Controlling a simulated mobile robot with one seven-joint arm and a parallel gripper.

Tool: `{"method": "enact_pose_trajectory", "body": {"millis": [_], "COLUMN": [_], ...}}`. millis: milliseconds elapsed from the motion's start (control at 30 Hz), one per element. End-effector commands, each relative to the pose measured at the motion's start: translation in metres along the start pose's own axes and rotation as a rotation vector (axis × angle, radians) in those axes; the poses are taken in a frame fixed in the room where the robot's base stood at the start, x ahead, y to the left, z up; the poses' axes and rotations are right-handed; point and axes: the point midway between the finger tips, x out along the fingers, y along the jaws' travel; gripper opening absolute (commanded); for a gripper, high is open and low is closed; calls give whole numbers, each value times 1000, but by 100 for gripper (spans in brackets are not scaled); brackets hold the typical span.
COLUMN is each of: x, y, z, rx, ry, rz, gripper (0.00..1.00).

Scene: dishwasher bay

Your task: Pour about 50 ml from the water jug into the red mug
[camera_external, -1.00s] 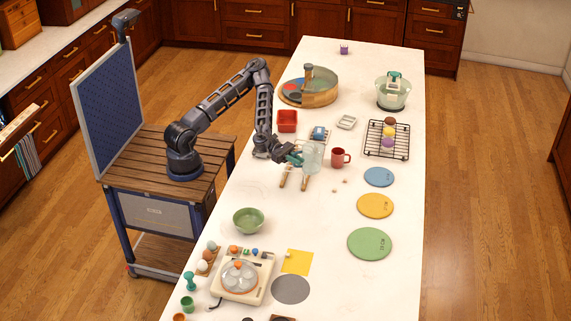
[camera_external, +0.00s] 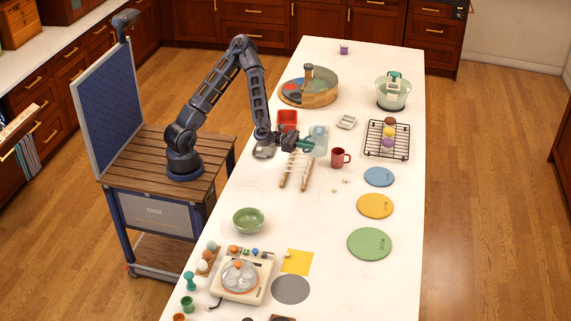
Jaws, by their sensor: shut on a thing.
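The water jug (camera_external: 320,140) is clear and pale blue-grey. My gripper (camera_external: 304,145) is shut on it from its left side. The jug looks about upright and seems raised above the white counter, though its exact height is hard to tell. The red mug (camera_external: 337,159) stands upright on the counter, just right of and nearer than the jug, with its handle to the right. I see no stream of water. The water level in the jug and the inside of the mug are too small to make out.
A red tray (camera_external: 288,117) and a small white dish (camera_external: 346,122) lie behind. A black wire rack (camera_external: 374,150) is to the right. The counter (camera_external: 325,215) in front is mostly clear.

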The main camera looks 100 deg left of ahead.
Motion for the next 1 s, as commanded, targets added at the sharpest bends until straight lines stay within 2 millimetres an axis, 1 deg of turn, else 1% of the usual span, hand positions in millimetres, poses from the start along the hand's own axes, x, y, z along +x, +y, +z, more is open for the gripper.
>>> {"method": "enact_pose_trajectory", "body": {"millis": [100,467,500,667,867,1000], "x": [2,2,2,2,2,1], "y": [7,24,25,23,22,22], "z": [10,33,31,7,-25,-51], "rx": [3,2,0,0,-1,0], "ry": [-2,-1,2,4,4,4], "rz": [46,149,156,151,150,149], "gripper": [0,0,0,0,0,0]}}
